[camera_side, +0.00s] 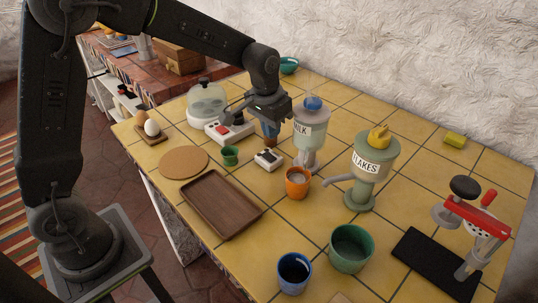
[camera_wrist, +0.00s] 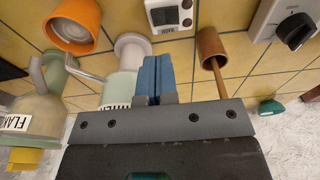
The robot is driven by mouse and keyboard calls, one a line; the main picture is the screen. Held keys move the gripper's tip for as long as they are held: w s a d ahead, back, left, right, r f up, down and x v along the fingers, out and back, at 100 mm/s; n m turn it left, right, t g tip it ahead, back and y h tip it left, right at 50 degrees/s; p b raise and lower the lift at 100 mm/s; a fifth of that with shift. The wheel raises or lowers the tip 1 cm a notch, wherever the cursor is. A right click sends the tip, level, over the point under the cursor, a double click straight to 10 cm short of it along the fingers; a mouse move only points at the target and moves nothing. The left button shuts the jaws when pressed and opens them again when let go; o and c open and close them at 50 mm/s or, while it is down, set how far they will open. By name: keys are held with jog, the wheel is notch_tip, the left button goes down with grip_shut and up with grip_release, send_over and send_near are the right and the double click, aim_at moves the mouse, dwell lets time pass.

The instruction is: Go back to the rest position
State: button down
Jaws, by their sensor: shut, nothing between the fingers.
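My gripper (camera_side: 268,132) hangs over the middle of the counter, just left of the milk dispenser (camera_side: 311,130). Its two blue fingers are closed together, and they also show in the wrist view (camera_wrist: 153,80) with nothing between them. A brown wooden cup with a stick (camera_wrist: 212,45) is beside the fingers in the wrist view. In the side view that cup is mostly hidden behind or below the fingers. A small white timer (camera_side: 268,159) sits on the tiles in front of the gripper; it also shows in the wrist view (camera_wrist: 168,14).
An orange cup (camera_side: 298,183) stands under the milk spout. The flakes dispenser (camera_side: 372,165) is to its right. A white appliance with a red switch (camera_side: 229,132) is left of the gripper. A wooden tray (camera_side: 221,205), green cup (camera_side: 230,156) and red press (camera_side: 477,217) stand nearer.

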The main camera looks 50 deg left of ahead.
jog(key=s+r+t, duration=0.1)
jog(key=s+r, duration=0.2)
jog(key=s, duration=0.5)
jog(key=s+r+t, duration=0.1)
jog(key=s+r, duration=0.2)
jog(key=s, duration=0.5)
jog(key=s+a+r+t, duration=0.1)
jog(key=s+r, duration=0.2)
jog(key=s, duration=0.5)
jog(key=shift+r+t, duration=0.4)
